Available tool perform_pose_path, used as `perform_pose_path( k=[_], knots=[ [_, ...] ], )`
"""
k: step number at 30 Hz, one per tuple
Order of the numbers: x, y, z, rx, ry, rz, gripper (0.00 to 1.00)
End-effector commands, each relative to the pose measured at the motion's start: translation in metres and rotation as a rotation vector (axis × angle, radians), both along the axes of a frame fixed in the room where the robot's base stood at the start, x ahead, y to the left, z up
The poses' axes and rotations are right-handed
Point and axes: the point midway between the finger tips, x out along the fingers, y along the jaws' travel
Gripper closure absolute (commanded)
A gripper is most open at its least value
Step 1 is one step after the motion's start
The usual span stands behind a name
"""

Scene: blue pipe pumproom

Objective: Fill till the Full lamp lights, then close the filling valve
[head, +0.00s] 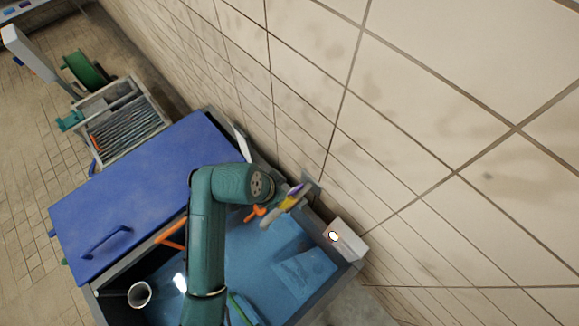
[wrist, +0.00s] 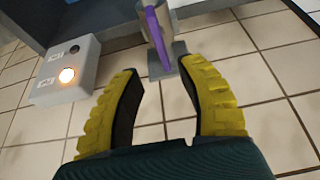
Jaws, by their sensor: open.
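The filling valve has a purple lever (wrist: 156,42) on a grey metal pipe (wrist: 178,48) at the wall in the wrist view. In the head view the lever (head: 297,189) is small and partly hidden. My gripper (wrist: 160,72) is open and empty, its yellow fingers apart; the lever lies in line with the gap, near the fingertips. I cannot tell whether they touch. In the head view my gripper (head: 286,204) is close beside the valve. A grey lamp box (wrist: 60,58) carries two lamps: one glows (wrist: 67,75), the other (wrist: 75,48) is dark. Their labels are unreadable.
The tank (head: 335,285) holds blue water (head: 255,270) under my arm. A blue lid (head: 140,190) covers its left part. A white cup-like thing (head: 139,294) is at the tank's lower left. The tiled wall (head: 440,110) stands close behind the valve. A crate (head: 125,125) stands further left.

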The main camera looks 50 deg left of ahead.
Motion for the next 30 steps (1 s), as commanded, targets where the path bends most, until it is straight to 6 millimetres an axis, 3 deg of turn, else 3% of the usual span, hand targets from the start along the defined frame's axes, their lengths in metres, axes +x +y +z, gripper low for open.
perform_pose_path(
  k=[6,10,15,22,28,30],
  knots=[
    [0.02,0.001,-0.049,-0.001,0.003,-0.001,0.61],
    [0.028,0.002,-0.069,0.0,0.001,0.0,0.61],
    [0.033,0.002,-0.08,0.002,-0.001,0.001,0.61],
    [0.033,0.002,-0.08,0.002,-0.001,0.001,0.59],
    [0.033,0.003,-0.08,0.002,-0.001,0.001,0.97],
    [0.033,0.003,-0.08,0.002,-0.001,0.002,1.0]
  ],
)
